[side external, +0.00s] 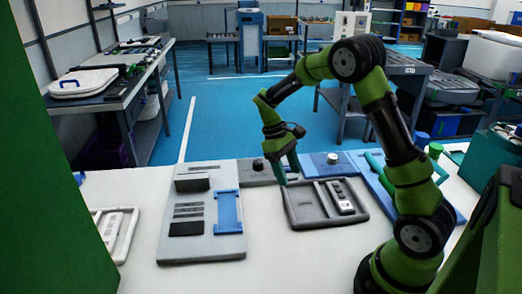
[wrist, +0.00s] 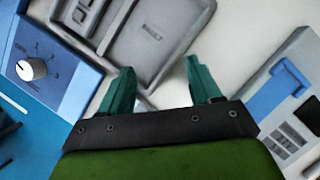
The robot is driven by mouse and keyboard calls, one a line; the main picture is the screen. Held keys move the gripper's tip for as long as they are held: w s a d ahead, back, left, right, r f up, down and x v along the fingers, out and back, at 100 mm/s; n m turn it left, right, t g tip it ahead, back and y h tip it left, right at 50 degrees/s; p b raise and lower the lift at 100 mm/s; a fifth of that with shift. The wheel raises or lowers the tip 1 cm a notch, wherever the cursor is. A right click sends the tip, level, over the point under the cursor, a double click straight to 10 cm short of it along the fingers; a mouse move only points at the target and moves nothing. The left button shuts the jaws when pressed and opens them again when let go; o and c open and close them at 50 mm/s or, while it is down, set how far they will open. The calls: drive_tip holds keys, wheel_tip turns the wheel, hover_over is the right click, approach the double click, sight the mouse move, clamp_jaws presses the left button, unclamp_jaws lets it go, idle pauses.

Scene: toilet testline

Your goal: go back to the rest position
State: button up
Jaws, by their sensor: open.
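My gripper (side external: 284,176) hangs from my green and black arm above the back left of the grey tray (side external: 290,215). Its two teal fingers are apart with nothing between them in the wrist view (wrist: 159,72). The tray (wrist: 183,45) shows beyond the fingers in that view. A light grey remote-like part (side external: 341,197) lies in the tray's right compartment. The side view does not show clearly how high the fingertips are above the tray.
A grey panel (side external: 178,245) with a blue bracket (side external: 229,212) lies left of the tray. A blue box with a white knob (side external: 332,158) sits behind it. A blue board (side external: 375,190) lies to the right. White table space is free in front.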

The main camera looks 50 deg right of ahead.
idle(0.3)
drive_tip(key=shift+w, duration=0.1)
drive_tip(key=shift+s+a+r+m+t, duration=0.1)
drive_tip(key=shift+s+a+m+t, duration=0.45)
drive_tip(key=shift+a+m, duration=0.35)
drive_tip(key=s+a+r+m+t+y, duration=0.1)
drive_tip(key=s+a+r+t, duration=0.4)
drive_tip(key=r, duration=0.3)
drive_tip(key=s+a+r+m+t+y, duration=0.1)
drive_tip(key=s+a+r+t, duration=0.4)
drive_tip(key=a+r, duration=0.3)
drive_tip(key=shift+s+a+m, duration=0.3)
drive_tip(key=shift+s, duration=0.4)
drive_tip(key=shift+t, duration=0.25)
